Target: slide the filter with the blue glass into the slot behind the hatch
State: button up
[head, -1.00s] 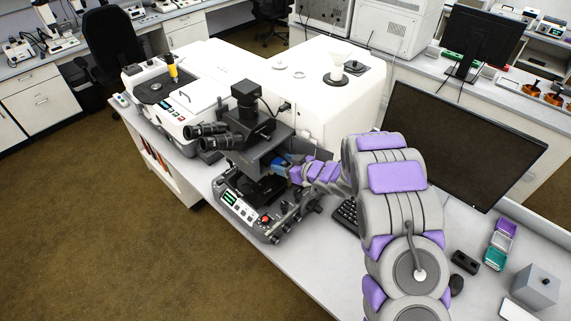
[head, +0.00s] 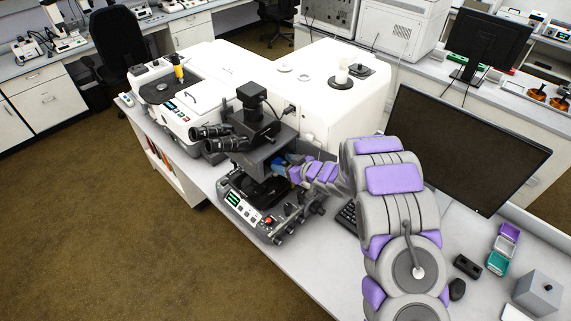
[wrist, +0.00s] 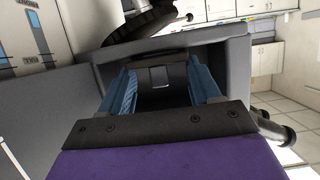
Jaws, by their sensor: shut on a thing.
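My gripper (head: 282,163) reaches into the right side of the dark microscope (head: 262,160), just below its head. In the wrist view, the two blue fingers (wrist: 162,78) extend into an opening in the grey housing (wrist: 238,62). They are shut on a dark piece (wrist: 160,88) between them, which seems to be the filter. A small pale rectangle shows at its far end. Its blue glass cannot be made out. I cannot tell the slot's edges or how deep the filter sits. The hatch is not clearly distinguishable. In the head view the filter is hidden.
A large white instrument (head: 325,100) stands behind the microscope. A monitor (head: 465,150) and keyboard (head: 347,214) are beside my arm. Small teal and purple boxes (head: 499,261) and a grey box (head: 537,291) lie at the right. The bench front is narrow near the microscope.

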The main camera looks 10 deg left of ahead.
jog(key=shift+w+a, duration=0.2)
jog(key=shift+s+d+p, duration=0.2)
jog(key=shift+p, duration=0.35)
dwell(0.8)
jog(key=shift+w+a, duration=0.2)
jog(key=shift+a, duration=0.05)
dwell(0.4)
jog(key=o, duration=1.2)
jog(key=p+v, duration=0.1)
jog(key=v, duration=0.6)
dwell(0.3)
